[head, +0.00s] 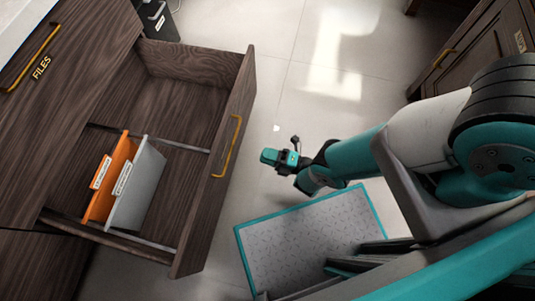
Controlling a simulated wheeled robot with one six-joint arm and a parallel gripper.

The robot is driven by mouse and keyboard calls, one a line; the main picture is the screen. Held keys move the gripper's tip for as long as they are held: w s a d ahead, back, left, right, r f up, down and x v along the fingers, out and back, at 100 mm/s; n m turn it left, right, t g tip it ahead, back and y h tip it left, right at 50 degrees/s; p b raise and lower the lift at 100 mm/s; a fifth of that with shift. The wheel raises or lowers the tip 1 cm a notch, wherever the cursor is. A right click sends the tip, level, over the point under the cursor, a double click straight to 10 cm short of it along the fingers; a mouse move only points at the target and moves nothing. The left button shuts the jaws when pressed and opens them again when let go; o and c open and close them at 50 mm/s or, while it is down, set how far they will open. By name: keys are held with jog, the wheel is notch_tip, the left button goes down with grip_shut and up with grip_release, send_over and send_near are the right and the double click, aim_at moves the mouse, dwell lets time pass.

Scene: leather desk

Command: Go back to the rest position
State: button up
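My gripper (270,157) is at the end of my teal and white arm, above the pale floor, right of the open drawer (240,110). It is small in the head view, and I cannot tell whether its fingers are open or shut. No held object shows at it. The wooden drawer is pulled out and holds an orange folder (112,172) and a grey folder (142,188), side by side at its left part. Each folder has a white label. The drawer's brass handle (228,147) faces my gripper, with a gap between them.
The cabinet front (60,100) with a "FILES" label stands at the left. A dark wooden cabinet (475,50) stands at the upper right. A dark box (157,20) is at the top left. Tiled floor (300,80) is clear between the drawer and the right cabinet.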

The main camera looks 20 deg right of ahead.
aim_at(232, 145)
dwell(0.6)
jog(key=shift+b+x, duration=2.65)
jog(key=shift+x, duration=3.35)
jog(key=shift+s, duration=0.15)
